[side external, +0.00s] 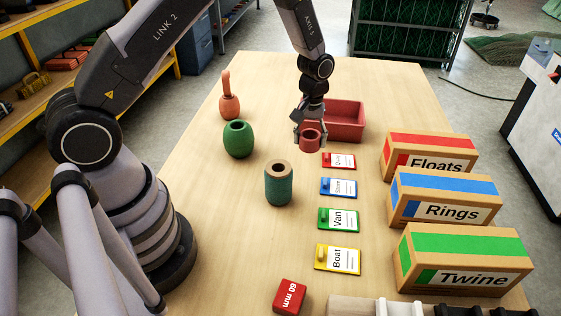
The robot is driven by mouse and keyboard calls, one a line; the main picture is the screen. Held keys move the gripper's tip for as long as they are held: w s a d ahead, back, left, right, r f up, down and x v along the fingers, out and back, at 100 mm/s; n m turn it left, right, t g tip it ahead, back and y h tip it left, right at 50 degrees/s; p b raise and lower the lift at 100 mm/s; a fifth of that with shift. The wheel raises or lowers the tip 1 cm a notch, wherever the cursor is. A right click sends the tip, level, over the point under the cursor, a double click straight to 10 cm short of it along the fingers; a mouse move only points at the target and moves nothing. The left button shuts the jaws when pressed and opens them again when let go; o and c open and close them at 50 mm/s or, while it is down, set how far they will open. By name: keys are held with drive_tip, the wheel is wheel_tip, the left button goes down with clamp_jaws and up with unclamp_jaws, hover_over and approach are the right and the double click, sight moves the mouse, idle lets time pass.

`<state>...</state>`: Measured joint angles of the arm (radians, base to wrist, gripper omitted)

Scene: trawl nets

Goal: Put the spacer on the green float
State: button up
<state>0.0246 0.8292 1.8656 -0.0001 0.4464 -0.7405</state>
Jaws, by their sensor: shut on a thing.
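The green float (238,139) stands upright on the table at the left, with a dark round hole in its top. The spacer appears to be the short dark-red ring (310,142), its hollow facing up. My gripper (310,132) points down and is shut on this ring, in front of the red tray. The ring is apart from the green float, well to its right. I cannot tell whether the ring touches the table.
An orange float (229,107) with a stick upright stands behind the green one. A teal spool (278,185) stands front-centre. The red tray (347,107), coloured cards (338,187), boxes (445,200) and a red 60 mm block (289,296) surround it. Table between ring and green float is clear.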

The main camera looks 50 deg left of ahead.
drive_tip(key=s+a+r+n, duration=0.4)
drive_tip(key=s+a+r, duration=0.25)
drive_tip(key=s, duration=0.45)
drive_tip(key=s+a+r+n, duration=0.5)
drive_tip(key=s+a+r, duration=0.15)
drive_tip(key=s, duration=0.35)
hover_over(238, 125)
drive_tip(key=f, duration=0.9)
drive_tip(key=shift+s+d+f, duration=0.1)
drive_tip(key=shift+s, duration=0.2)
drive_tip(key=shift+w+f, duration=0.2)
drive_tip(key=shift+f, duration=1.6)
drive_tip(key=shift+f, duration=0.15)
drive_tip(key=o, duration=1.2)
